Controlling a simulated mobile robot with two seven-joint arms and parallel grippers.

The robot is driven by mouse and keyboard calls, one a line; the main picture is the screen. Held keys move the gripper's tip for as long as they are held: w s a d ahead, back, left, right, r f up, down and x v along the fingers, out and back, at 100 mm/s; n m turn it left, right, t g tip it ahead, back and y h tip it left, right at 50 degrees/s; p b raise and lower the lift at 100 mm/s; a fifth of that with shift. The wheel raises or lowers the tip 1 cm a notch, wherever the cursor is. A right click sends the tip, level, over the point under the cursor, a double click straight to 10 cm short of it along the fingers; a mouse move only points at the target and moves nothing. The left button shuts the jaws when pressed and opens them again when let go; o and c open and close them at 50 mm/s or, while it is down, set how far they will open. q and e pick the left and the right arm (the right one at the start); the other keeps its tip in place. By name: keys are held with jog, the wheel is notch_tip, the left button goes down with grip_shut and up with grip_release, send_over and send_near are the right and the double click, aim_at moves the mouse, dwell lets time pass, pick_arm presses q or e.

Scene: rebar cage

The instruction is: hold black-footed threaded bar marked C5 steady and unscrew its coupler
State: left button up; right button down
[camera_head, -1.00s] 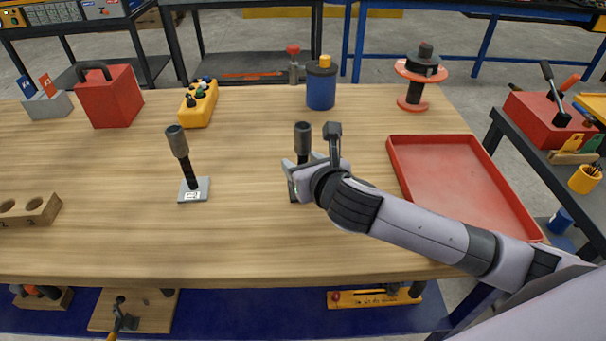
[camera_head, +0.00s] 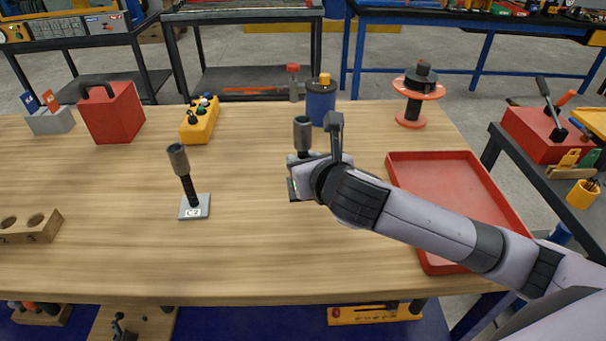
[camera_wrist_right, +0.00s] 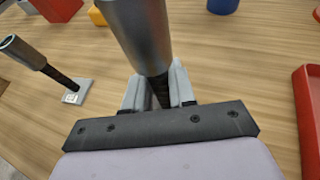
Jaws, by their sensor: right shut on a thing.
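My right gripper (camera_head: 305,164) is shut on a dark threaded bar (camera_wrist_right: 158,88) below its grey cylindrical coupler (camera_head: 303,134). In the right wrist view the fingers close around the bar, and the coupler (camera_wrist_right: 136,32) rises above them. The bar is roughly upright and appears raised off the table. Its foot (camera_head: 292,190) is mostly hidden by the gripper; only a dark edge shows, and no marking is readable. A second threaded bar (camera_head: 188,188) with its own coupler (camera_head: 178,157) stands to the left on a light grey foot (camera_head: 194,208) with a small white label. My left gripper is out of view.
A red tray (camera_head: 393,172) lies right of the held bar, under my right arm. A blue cylinder (camera_head: 321,105), a red-flanged spool (camera_head: 412,117), a yellow button box (camera_head: 199,125) and a red box (camera_head: 111,115) stand behind. A holed wooden block (camera_head: 45,228) is at left. The table's front middle is clear.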

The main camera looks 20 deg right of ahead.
notch_tip(320, 180, up, 15)
jog(key=shift+r+p, duration=0.1)
jog(key=shift+p, duration=0.7)
jog(key=s+d+f, duration=0.2)
jog(key=s+f, duration=0.3)
jog(key=f, duration=0.3)
jog(key=s+d+f+m+h, duration=0.1)
jog(key=s+d+f, duration=0.2)
jog(key=s+f, duration=0.3)
jog(key=shift+s+d+f, duration=0.15)
jog(key=shift+d+f, duration=0.2)
jog(key=shift+f, duration=0.95)
